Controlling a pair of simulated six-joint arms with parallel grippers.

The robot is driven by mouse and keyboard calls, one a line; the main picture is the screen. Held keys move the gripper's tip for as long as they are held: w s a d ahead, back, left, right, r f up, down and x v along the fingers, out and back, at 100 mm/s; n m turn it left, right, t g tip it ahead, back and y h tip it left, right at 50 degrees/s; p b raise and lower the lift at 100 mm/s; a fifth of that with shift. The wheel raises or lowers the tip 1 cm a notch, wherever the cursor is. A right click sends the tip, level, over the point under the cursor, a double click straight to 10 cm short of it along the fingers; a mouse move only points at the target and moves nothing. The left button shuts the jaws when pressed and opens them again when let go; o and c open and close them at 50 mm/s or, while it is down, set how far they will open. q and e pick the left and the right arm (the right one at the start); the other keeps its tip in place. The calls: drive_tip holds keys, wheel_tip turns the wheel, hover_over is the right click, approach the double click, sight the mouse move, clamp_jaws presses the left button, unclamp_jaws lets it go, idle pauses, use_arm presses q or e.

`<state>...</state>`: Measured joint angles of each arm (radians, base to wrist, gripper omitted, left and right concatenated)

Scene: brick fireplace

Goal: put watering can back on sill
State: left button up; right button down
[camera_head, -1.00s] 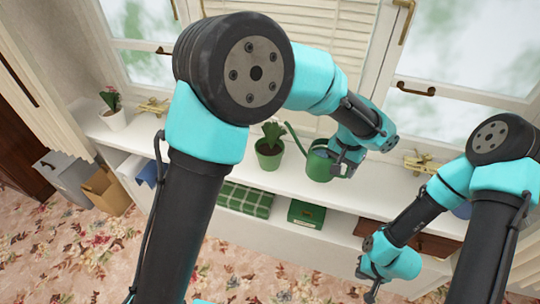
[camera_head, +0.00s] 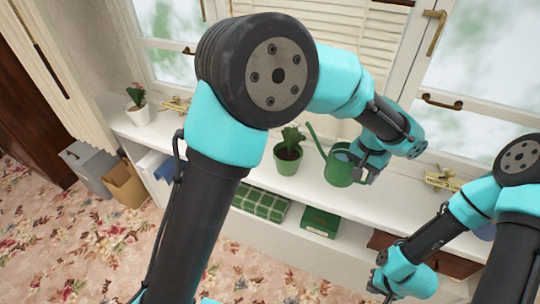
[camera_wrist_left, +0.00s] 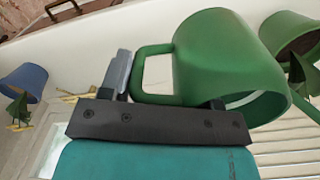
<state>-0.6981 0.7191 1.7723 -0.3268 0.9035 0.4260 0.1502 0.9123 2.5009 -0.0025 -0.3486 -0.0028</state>
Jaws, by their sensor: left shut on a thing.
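The green watering can (camera_head: 339,170) is over the white sill (camera_head: 240,143), right of a potted plant, its long spout pointing up and left. I cannot tell whether its base touches the sill. My left gripper (camera_head: 367,172) is at the can's right side, partly hidden by its own wrist. In the left wrist view the can (camera_wrist_left: 222,62) fills the upper right, and its handle (camera_wrist_left: 139,78) lies between the fingers of my left gripper (camera_wrist_left: 165,95). My right gripper (camera_head: 384,289) hangs low at the lower right, apart from the can; its fingers are too small to read.
A potted plant (camera_head: 288,158) stands close left of the can. A white flower pot (camera_head: 139,114) is at the sill's left end. Below are a green checked box (camera_head: 262,204) and a green box (camera_head: 320,222).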

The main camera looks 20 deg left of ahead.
use_arm(q)
drive_tip(key=w+a+r+n, duration=0.2)
drive_tip(key=a+r+n, duration=0.15)
drive_tip(key=a, duration=0.45)
drive_tip(key=w+a+r+n, duration=0.2)
drive_tip(key=a+r, duration=0.2)
drive_tip(key=a, duration=0.5)
drive_tip(key=a+f, duration=0.5)
drive_tip(key=a, duration=0.3)
drive_tip(key=s+a+f, duration=0.1)
drive_tip(key=a+f, duration=0.4)
drive_tip(key=a, duration=0.4)
drive_tip(key=s+a+f+m, duration=0.1)
drive_tip(key=a+f, duration=0.5)
drive_tip(key=a, duration=0.2)
drive_tip(key=shift+s+a, duration=0.25)
drive_tip(key=shift+w, duration=0.1)
drive_tip(key=w+a+f, duration=0.1)
drive_tip(key=w+a, duration=0.7)
drive_tip(key=w, duration=0.5)
drive_tip(key=shift+w+a+f, duration=0.15)
drive_tip(key=shift+w+f, duration=0.1)
